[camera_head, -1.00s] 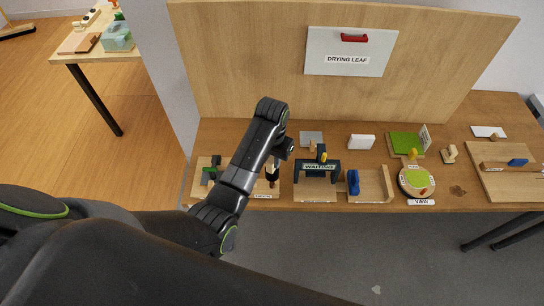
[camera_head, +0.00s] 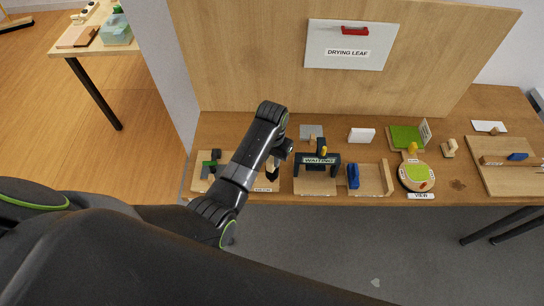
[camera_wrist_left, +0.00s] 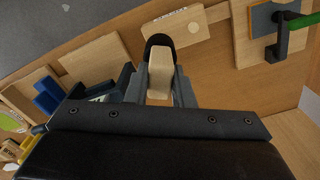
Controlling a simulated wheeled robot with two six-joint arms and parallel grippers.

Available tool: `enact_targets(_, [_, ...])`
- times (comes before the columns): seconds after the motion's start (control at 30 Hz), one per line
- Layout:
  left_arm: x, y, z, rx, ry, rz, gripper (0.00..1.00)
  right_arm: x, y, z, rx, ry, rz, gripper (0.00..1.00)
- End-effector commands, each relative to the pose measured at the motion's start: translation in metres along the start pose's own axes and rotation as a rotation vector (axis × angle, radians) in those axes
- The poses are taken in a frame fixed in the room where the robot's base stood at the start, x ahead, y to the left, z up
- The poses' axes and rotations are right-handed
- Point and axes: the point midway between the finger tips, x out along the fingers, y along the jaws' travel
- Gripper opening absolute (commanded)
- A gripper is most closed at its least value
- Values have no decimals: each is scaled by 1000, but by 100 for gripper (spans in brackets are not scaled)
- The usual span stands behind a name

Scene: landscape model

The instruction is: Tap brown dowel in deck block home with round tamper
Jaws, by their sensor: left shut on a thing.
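My left gripper (camera_head: 280,156) is over the front left of the workbench, with its tips partly hidden by my arm in the head view. It is shut on the round tamper (camera_wrist_left: 159,68), a pale wooden handle with a dark rounded end, which also shows in the wrist view between the fingers (camera_wrist_left: 159,88). A pale wooden block with a label (camera_wrist_left: 188,32) lies just beyond the dark end; I take it for the deck block, but its label is unreadable. The brown dowel cannot be made out; tamper or gripper may hide it. Contact cannot be told. My right gripper is out of view.
A dark stand labelled WAITING (camera_head: 318,160) and a tray with a blue piece (camera_head: 376,192) stand to the right. A board with green and dark pieces (camera_head: 200,180) lies to the left. A tall wooden panel (camera_head: 240,60) closes the back.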

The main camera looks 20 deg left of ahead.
Motion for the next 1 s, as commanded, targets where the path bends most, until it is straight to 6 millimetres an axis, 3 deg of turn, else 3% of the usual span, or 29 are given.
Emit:
enact_targets(0.03, [-12, 0, 0, 0, 2, 0, 0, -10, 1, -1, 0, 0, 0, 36])
enact_targets(0.17, [-23, 0, 0, 0, 3, 0, 0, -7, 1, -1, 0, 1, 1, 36])
enact_targets(0.53, [-24, 0, 0, 0, 1, 0, 0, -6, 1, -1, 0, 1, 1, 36])
enact_targets(0.63, [-14, 0, 0, 0, -1, 0, 0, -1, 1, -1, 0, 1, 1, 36])
enact_targets(0.83, [27, 0, 0, 0, -1, 0, 0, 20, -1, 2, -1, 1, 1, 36])
enact_targets(1.0, [28, 0, 0, 0, 1, 0, 0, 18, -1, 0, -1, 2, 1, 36])
